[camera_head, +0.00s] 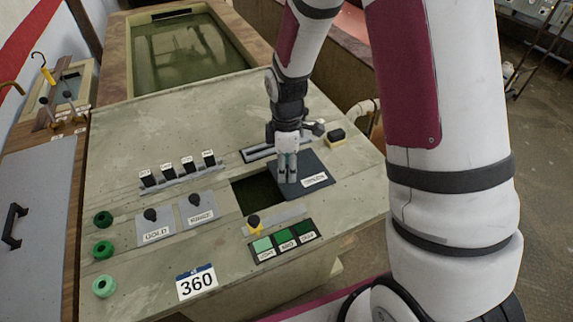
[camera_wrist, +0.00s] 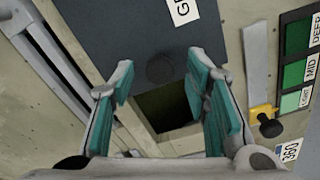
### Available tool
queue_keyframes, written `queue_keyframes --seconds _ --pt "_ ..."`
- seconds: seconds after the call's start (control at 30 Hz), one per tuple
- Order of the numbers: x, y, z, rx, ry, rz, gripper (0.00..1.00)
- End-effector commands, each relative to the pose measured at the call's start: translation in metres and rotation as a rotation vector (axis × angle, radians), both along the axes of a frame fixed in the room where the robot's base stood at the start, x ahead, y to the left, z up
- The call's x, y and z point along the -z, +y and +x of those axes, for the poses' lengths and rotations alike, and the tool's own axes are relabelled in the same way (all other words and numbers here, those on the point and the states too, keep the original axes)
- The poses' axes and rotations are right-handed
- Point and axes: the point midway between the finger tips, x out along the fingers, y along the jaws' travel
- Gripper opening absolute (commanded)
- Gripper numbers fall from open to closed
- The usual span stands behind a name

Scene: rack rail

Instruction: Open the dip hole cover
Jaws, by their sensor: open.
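The dip hole cover (camera_head: 316,167) is a dark grey flat plate with a white label, lying on the pale panel to the right of the dip hole. The dark square hole (camera_head: 256,194) is partly uncovered, its left part open. My gripper (camera_head: 287,181) points down over the cover's left part. In the wrist view the cover (camera_wrist: 120,28) fills the top, with a dark round knob (camera_wrist: 160,69) near its edge. The open fingers (camera_wrist: 161,84) stand either side of the knob, with gaps. The hole (camera_wrist: 165,108) shows just below it. Contact with the cover is unclear.
A yellow-based knob (camera_head: 254,225) on a grey slide strip and green LIGHT, MID and DEEP patches (camera_head: 284,241) lie in front of the hole. A slotted rail (camera_head: 262,150) runs behind it. Several black switches (camera_head: 180,169) stand to the left. A liquid-filled tank (camera_head: 185,55) is behind.

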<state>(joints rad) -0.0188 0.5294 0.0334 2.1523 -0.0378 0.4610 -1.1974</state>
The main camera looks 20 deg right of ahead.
Motion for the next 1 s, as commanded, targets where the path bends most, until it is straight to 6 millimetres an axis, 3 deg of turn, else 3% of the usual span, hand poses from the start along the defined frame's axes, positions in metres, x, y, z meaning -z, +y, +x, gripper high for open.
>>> queue_keyframes --seconds 0.6,0.8,1.0 --pt "-0.104 0.0 0.001 0.0 -0.003 0.0 0.43" --pt "-0.117 0.0 0.0 0.0 -0.001 0.0 0.43" --pt "-0.118 0.0 0.0 0.0 0.0 0.0 0.43"
